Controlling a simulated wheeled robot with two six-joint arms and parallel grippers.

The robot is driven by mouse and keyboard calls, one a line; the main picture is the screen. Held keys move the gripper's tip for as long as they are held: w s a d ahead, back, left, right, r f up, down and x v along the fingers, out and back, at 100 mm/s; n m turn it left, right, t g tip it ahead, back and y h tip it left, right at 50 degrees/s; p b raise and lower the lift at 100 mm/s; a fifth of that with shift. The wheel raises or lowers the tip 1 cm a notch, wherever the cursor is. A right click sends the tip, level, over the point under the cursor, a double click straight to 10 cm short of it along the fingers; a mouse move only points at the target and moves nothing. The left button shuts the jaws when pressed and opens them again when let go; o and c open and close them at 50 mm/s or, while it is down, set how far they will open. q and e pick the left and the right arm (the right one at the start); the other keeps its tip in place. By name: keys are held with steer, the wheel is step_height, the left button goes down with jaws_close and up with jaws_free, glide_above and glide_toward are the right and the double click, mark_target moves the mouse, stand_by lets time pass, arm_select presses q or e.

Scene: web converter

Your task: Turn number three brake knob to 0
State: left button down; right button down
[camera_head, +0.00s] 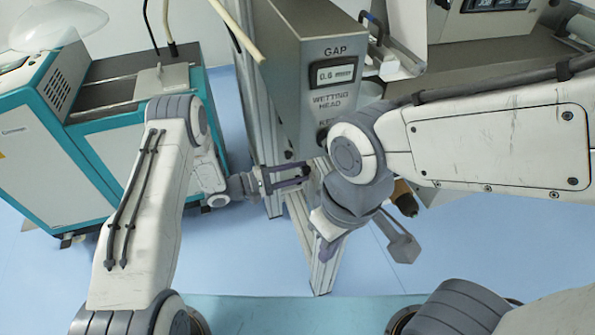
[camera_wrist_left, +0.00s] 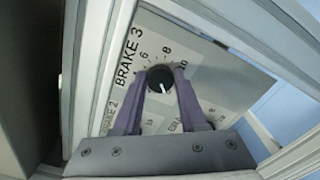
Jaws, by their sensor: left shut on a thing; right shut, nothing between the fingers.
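The brake 3 knob (camera_wrist_left: 159,79) is round and black, on a light panel lettered BRAKE 3 in the left wrist view. A white pointer mark lies on its lower part, pointing down and slightly right. The scale figures 6, 8 and 10 show above and right of it; the 0 cannot be made out. My left gripper (camera_head: 303,174) reaches the metal frame post; its two purple fingers are shut on the knob, one on each side. The knob is hidden in the head view. My right gripper (camera_head: 327,247) is shut and empty, below its wrist, partly hidden.
A grey box lettered GAP and WETTING HEAD (camera_head: 325,90) stands above my left gripper. Metal frame posts (camera_head: 262,120) run close beside it. A teal and white cabinet (camera_head: 50,130) stands at left. A BRAKE 2 label (camera_wrist_left: 108,118) is nearby. Blue floor (camera_head: 235,255) is open below.

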arm_select(q)
steer(key=shift+a+f, duration=0.1)
stand_by(0.4)
steer(key=shift+c, duration=2.3)
jaws_free()
steer(key=b+v, duration=0.1)
steer(key=v, duration=0.9)
steer(key=shift+a, duration=0.25)
